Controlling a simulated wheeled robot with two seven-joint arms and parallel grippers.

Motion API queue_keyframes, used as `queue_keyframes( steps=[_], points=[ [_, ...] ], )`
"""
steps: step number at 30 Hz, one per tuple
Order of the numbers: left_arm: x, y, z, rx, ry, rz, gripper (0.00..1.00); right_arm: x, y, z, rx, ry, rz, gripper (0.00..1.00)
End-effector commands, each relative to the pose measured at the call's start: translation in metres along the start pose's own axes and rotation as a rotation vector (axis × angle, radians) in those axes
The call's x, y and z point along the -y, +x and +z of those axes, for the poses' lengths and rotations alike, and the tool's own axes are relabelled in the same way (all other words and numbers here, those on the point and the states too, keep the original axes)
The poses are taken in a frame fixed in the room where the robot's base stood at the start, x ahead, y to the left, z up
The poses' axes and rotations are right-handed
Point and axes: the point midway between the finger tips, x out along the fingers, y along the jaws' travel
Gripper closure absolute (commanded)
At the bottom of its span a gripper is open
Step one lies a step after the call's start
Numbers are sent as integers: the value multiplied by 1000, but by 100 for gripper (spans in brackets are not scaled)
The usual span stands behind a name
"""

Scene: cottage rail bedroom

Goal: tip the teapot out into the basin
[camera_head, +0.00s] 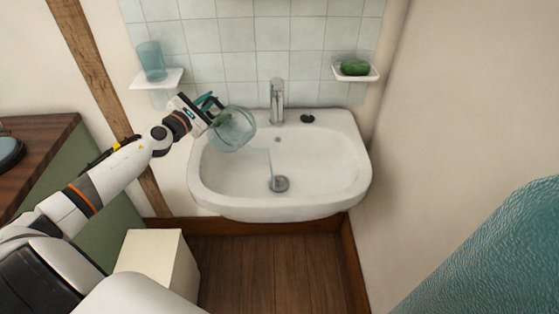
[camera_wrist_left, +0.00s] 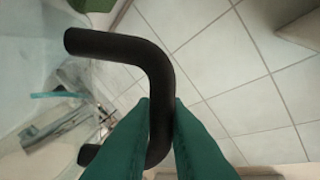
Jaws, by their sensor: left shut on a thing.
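A clear glass teapot (camera_head: 233,130) is held tilted over the left part of the white basin (camera_head: 330,180). My left gripper (camera_head: 213,113) is shut on its handle. In the left wrist view the dark curved handle (camera_wrist_left: 152,60) runs between the two green fingers (camera_wrist_left: 161,108). A thin pale streak runs from beside the teapot down toward the drain (camera_head: 279,184); I cannot tell for sure if it is liquid. How much is inside the teapot I cannot tell. My right gripper is not in view.
A tap (camera_head: 277,100) and a dark stopper (camera_head: 307,118) are on the basin's back rim. A glass tumbler (camera_head: 151,60) stands on the left shelf, green soap (camera_head: 355,67) on the right one. A teal curtain-like surface (camera_head: 490,260) fills the lower right.

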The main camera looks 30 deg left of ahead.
Motion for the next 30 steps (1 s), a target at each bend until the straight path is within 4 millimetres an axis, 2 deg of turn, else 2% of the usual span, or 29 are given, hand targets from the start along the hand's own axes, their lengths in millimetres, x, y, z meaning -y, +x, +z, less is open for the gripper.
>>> queue_keyframes(
  steps=[30],
  points=[
    [2,0,-11,-3,38,-4,100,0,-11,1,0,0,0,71]
  ],
)
